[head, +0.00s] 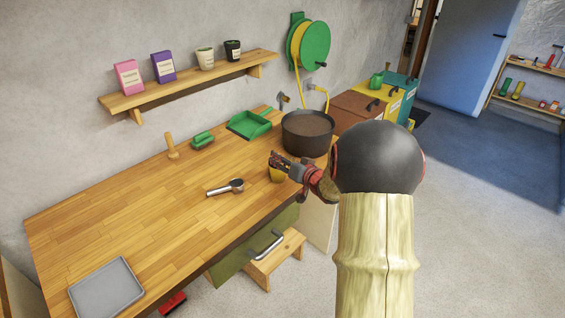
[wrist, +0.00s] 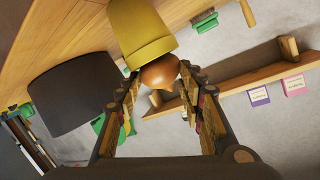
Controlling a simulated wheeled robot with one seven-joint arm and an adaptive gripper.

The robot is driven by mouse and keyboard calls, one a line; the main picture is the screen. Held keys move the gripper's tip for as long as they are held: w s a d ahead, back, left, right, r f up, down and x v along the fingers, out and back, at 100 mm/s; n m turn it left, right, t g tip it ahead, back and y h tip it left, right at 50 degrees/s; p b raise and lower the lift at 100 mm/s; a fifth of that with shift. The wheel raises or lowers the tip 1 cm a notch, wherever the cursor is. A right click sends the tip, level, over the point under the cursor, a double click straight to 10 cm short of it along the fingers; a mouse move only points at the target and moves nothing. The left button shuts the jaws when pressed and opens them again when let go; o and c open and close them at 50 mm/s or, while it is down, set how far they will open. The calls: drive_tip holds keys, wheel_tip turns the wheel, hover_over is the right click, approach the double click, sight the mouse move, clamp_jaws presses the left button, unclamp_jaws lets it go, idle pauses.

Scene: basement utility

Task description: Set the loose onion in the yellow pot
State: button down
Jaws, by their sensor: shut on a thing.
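The onion (wrist: 160,72) is brown and round and sits between my fingertips in the wrist view. My gripper (wrist: 160,82) is shut on it. The yellow pot (wrist: 142,32) appears upside down in the wrist view, with its rim edge next to the onion. The onion is at or just above the pot's mouth; I cannot tell whether they touch. In the head view the yellow pot (head: 276,174) stands on the wooden bench near its front edge, partly hidden by my gripper (head: 277,160). I cannot make out the onion there.
A large dark pot (head: 308,133) stands close behind the gripper on the bench (head: 130,225). A green dustpan (head: 249,124) and brush (head: 203,140) are at the back. A grey tray (head: 106,287) lies front left.

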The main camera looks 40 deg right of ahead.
drive_tip(key=shift+f, duration=0.2)
drive_tip(key=shift+s+f, duration=0.1)
drive_tip(key=shift+f, duration=0.3)
drive_tip(key=c, duration=1.6)
unclamp_jaws()
drive_tip(key=shift+f, duration=0.1)
drive_tip(key=o, duration=0.5)
drive_tip(key=shift+a+f, duration=0.1)
drive_tip(key=shift+f, duration=0.15)
drive_tip(key=shift+c, duration=0.2)
drive_tip(key=shift+r, duration=0.1)
